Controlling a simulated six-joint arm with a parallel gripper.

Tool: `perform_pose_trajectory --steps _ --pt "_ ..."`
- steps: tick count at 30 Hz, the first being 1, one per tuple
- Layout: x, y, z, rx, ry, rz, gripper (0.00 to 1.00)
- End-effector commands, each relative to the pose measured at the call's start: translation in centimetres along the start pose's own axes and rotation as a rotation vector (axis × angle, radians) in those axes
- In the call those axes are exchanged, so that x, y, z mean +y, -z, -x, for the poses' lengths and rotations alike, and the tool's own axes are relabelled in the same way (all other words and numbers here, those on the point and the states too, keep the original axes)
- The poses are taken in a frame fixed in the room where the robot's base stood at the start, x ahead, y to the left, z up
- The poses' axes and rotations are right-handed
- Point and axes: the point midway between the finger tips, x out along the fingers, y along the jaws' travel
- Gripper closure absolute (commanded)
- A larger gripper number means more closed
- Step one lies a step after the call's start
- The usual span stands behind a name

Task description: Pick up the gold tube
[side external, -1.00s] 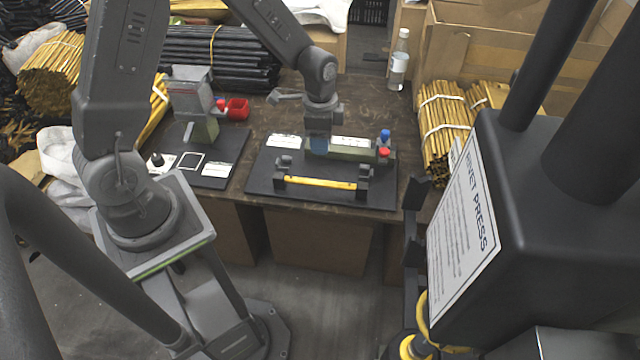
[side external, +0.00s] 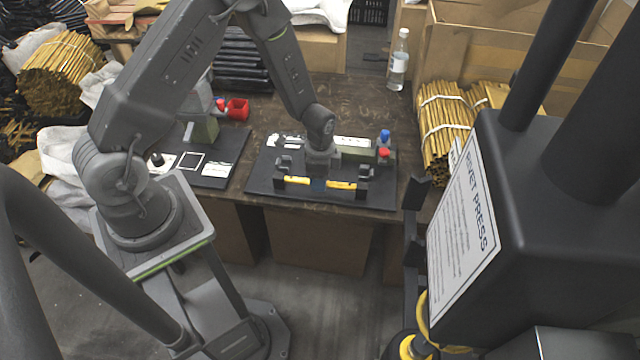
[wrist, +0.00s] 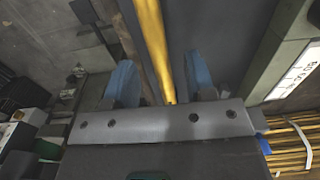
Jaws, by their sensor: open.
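The gold tube (side external: 339,185) lies across two dark holders on the black fixture plate (side external: 262,186) on the workbench. My gripper (side external: 318,185) is down at the middle of the tube in the side external view and hides a short part of it. In the wrist view the gold tube (wrist: 152,45) runs between the two blue fingers of my gripper (wrist: 162,80). The fingers stand apart, with a gap on each side of the tube.
A blue button (side external: 384,135) and a red button (side external: 384,153) sit at the fixture's right end. A large rivet press (side external: 530,220) fills the right foreground.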

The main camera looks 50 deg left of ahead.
Motion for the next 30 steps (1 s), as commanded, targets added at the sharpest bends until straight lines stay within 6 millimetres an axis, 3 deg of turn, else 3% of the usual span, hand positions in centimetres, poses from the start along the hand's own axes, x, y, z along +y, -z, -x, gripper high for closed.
perform_pose_trajectory --steps 6,14,30 --pt "0.0 -0.1 -2.7 -0.002 0.0 0.0 0.5" --pt "-0.1 -0.1 -2.9 0.0 0.002 0.0 0.5" --pt "0.0 -0.1 -2.9 -0.001 0.002 0.0 1.0"
